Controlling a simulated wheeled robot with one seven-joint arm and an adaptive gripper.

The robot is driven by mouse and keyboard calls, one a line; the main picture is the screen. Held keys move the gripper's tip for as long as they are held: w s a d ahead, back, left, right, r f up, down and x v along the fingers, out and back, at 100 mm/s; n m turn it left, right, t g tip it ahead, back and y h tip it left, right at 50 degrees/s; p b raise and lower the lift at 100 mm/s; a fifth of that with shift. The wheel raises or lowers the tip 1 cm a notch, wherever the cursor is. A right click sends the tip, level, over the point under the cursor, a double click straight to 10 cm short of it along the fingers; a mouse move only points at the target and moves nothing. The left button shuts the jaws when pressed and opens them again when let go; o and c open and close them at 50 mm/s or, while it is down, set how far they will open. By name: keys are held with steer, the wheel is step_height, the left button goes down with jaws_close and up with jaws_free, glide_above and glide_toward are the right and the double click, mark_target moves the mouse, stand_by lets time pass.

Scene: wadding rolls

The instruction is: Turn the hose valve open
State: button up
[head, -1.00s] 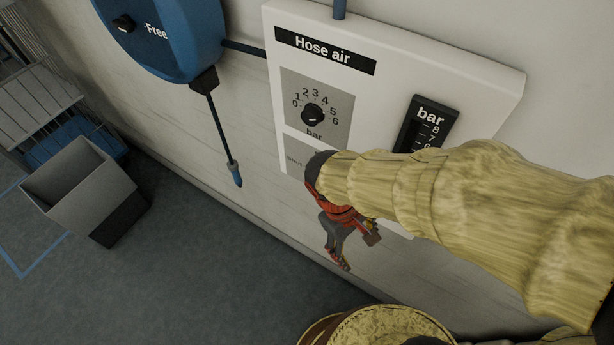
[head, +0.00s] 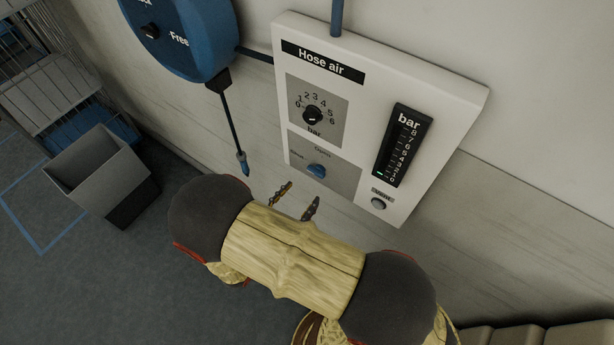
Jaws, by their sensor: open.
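The white "Hose air" panel (head: 435,95) is on the wall in the head view. Its blue valve knob (head: 316,171) sits on the lower grey plate, below the black bar dial (head: 312,115). Small labels stand beside and above the knob, too small to read surely. The bar gauge (head: 403,146) on the right shows a green mark near 0. My gripper (head: 295,198) is open and empty, its two dark fingertips just below the knob and apart from it. The rest of the gripper is hidden behind my yellow-sleeved arm.
A blue hose reel (head: 185,40) hangs left of the panel, with a hose and blue nozzle (head: 243,165) dangling close to my fingers. A round button (head: 378,204) is at the panel's lower right. A grey bin (head: 105,180) and wire cage (head: 60,75) stand at left.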

mark_target(314, 174)
steer(key=shift+t, duration=0.3)
steer(key=x, duration=0.5)
steer(key=r+x, duration=0.1)
steer(key=x, duration=0.2)
steer(key=shift+w+a+r, duration=0.1)
steer(key=shift+w+a, duration=0.05)
steer(key=shift+a, duration=0.05)
steer(key=shift+c, duration=0.8)
steer(key=c, duration=1)
